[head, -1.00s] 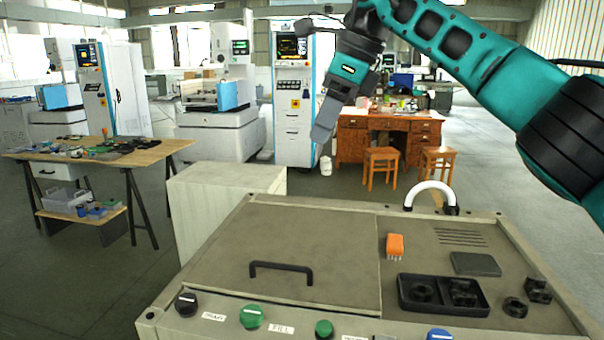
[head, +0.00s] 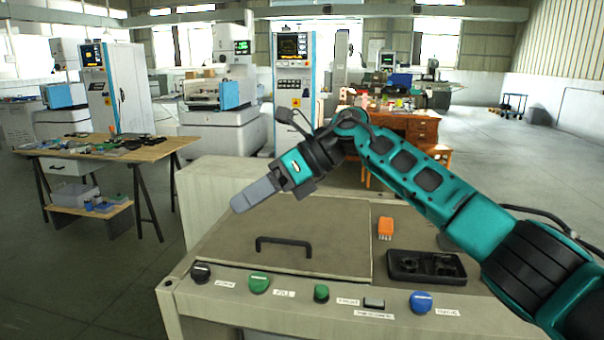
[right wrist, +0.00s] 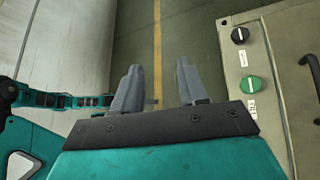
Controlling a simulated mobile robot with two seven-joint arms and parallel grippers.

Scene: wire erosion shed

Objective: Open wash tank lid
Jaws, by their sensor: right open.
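The wash tank lid (head: 330,225) is a flat grey-beige panel lying shut on the left of the machine top. Its black bar handle (head: 284,241) stands near the front edge of the lid. My right gripper (head: 238,205) hangs above the lid's left part, up and to the left of the handle, pointing left and down. In the right wrist view its two fingers (right wrist: 158,88) are apart with nothing between them, and part of the handle (right wrist: 312,68) shows at the right edge. My left gripper is not in view.
Knobs (head: 259,283) line the front panel. A pale cabinet (head: 215,185) stands behind left. A wooden workbench (head: 150,152) stands further left, with open floor between.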

